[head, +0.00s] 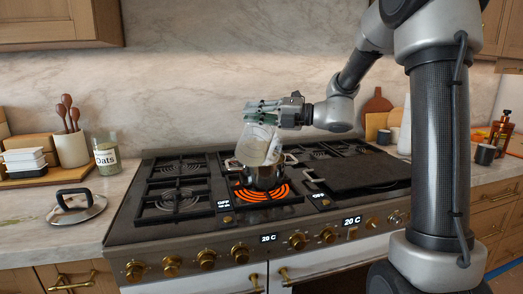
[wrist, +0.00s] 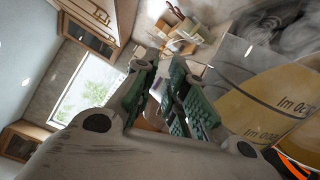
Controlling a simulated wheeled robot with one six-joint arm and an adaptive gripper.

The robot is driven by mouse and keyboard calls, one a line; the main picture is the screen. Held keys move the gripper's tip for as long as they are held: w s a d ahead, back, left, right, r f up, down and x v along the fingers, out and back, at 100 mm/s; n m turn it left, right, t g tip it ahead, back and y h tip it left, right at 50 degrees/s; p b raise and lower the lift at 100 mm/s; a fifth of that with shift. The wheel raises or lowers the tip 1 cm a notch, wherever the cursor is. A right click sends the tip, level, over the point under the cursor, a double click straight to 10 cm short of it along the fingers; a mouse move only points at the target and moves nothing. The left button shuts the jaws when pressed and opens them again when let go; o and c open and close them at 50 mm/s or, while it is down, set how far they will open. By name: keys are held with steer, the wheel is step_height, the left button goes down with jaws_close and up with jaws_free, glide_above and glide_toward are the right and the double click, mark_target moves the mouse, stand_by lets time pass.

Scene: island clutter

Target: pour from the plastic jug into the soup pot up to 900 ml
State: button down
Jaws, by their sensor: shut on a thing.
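The clear plastic jug (head: 255,142) is held tilted above the soup pot (head: 262,176). My gripper (head: 258,110) is shut on it near its top, coming in from the right. In the wrist view, yellowish liquid and inverted "ml" markings show in the jug (wrist: 262,92), beside the green finger pads (wrist: 172,92). The steel pot stands on a glowing orange burner, its handles out to the sides. The jug covers part of its opening, so I cannot tell the pot's level or whether liquid is flowing.
The cooktop (head: 170,232) has black grates and a dark flat plate (head: 355,170) on the right. A lid (head: 76,206) lies on the left counter, near an oats jar (head: 107,158) and a utensil crock (head: 71,148). Bottles and a dark cup (head: 485,154) stand at right.

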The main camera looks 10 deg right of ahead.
mark_target(250, 121)
steer(key=shift+s+a+r+n, duration=0.25)
steer(key=shift+s+n, duration=0.25)
steer(key=shift+n, duration=0.1)
steer(key=n, duration=0.1)
steer(key=s+n, duration=0.1)
steer(key=s+a+n, duration=0.1)
steer(key=shift+s+a+f+n, duration=0.1)
steer(key=shift+s+f+n, duration=0.15)
steer(key=shift+n, duration=0.15)
steer(key=f+n, duration=0.1)
steer(key=n, duration=0.1)
steer(key=f+n, duration=0.1)
steer(key=n, duration=0.1)
steer(key=shift+s+a+f, duration=0.1)
steer(key=shift+s+a, duration=0.1)
steer(key=shift+s, duration=0.2)
steer(key=shift+f, duration=0.1)
